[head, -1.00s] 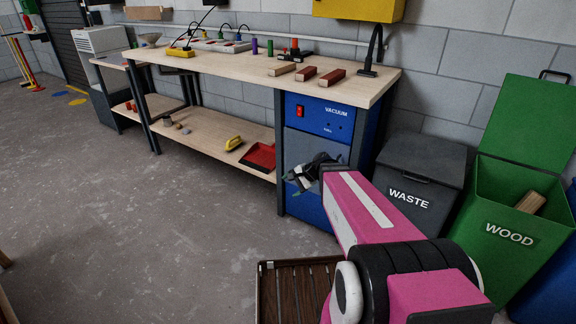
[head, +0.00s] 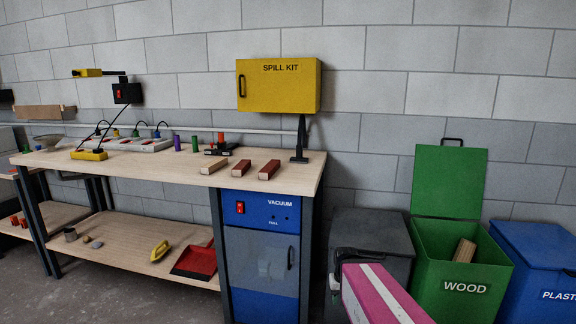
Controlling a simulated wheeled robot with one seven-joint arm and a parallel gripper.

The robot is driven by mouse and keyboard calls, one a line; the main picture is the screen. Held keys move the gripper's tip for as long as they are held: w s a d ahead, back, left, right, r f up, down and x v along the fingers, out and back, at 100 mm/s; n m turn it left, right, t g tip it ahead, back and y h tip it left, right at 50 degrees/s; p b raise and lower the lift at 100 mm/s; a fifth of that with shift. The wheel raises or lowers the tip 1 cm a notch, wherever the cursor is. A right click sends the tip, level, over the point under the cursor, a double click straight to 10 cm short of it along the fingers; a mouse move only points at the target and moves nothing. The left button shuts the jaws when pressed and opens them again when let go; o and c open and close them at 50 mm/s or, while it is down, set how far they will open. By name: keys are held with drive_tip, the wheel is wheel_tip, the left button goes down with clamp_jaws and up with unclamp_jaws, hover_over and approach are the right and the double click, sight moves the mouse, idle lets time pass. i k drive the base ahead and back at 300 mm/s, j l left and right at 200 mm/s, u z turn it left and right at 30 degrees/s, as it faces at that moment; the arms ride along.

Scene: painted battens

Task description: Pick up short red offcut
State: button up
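Two red-topped offcuts with pale wood ends lie near the front right of the workbench (head: 150,165), one on the left (head: 240,169) and one on the right (head: 269,170). They look close in length; I cannot tell which is shorter. My gripper (head: 335,284) is at the arm's dark end, small and partly hidden, well apart from the offcuts. Its fingers do not show clearly.
A dark stand (head: 300,140) is right of the offcuts; a yellow spill kit box (head: 279,85) hangs above. Behind are a power strip (head: 135,145) and small coloured cylinders. Right of the bench are a grey bin (head: 370,230), an open green WOOD bin (head: 463,255) and a blue bin (head: 540,255).

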sight(239, 170)
drive_tip(key=j+z, duration=0.8)
drive_tip(key=j, duration=0.15)
drive_tip(key=k+j+z, duration=0.1)
drive_tip(key=j+z, duration=0.25)
drive_tip(key=k+j+z, duration=0.15)
drive_tip(key=j+z, duration=0.25)
drive_tip(key=j, duration=0.15)
